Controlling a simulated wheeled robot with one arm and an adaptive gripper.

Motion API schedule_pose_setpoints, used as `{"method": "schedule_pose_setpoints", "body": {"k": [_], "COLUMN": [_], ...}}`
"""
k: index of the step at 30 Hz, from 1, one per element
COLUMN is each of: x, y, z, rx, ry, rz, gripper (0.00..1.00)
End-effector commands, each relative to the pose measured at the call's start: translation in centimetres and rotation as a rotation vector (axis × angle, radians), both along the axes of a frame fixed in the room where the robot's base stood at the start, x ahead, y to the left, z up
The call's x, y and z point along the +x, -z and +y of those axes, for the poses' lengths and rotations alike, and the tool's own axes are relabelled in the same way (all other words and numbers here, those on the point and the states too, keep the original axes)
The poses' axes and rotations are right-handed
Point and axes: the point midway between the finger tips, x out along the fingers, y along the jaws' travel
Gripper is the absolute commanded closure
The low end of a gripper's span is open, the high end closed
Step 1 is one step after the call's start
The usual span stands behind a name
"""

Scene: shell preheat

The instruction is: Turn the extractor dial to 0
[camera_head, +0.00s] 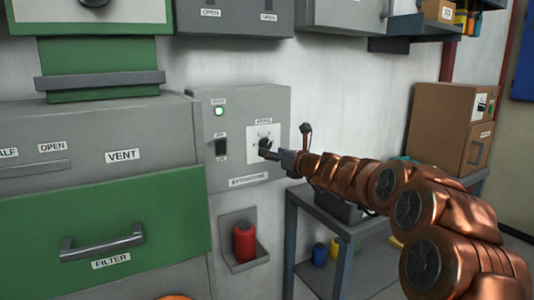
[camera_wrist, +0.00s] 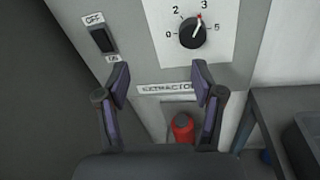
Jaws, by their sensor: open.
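The extractor dial (camera_wrist: 192,34) is a round black knob on a white plate (camera_wrist: 222,50) marked with numbers from 0 to 5. Its light pointer is turned up and slightly right, near the 3. My gripper (camera_wrist: 161,72) is open and empty, its two purple-sided fingers apart. In the wrist view the dial shows above the fingertips, nearer the right finger, with no visible contact. In the head view my gripper (camera_head: 276,155) is in front of the grey extractor box (camera_head: 272,104) and partly covers the dial area.
An OFF/ON rocker switch (camera_wrist: 102,40) sits left of the dial. A green lamp (camera_head: 219,112) glows on the box. Below is a red bottle (camera_head: 244,241) in a wall holder. A grey table (camera_head: 300,195) stands at the right, and a green-fronted cabinet (camera_head: 150,220) at the left.

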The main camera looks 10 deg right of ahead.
Motion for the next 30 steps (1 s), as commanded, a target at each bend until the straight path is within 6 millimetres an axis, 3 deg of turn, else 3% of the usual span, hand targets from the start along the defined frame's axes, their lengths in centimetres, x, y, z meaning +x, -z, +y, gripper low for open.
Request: {"method": "schedule_pose_setpoints", "body": {"k": [3,8,30], "x": [1.5,2.3,8.6], "y": [0.7,0.7,0.7], "z": [-2.5,-3.5,-0.6], "rx": [0.099,0.141,0.134], "ry": [0.061,0.088,0.083], "rz": [0.021,0.031,0.031], "gripper": [0.33,0.33,0.33]}}
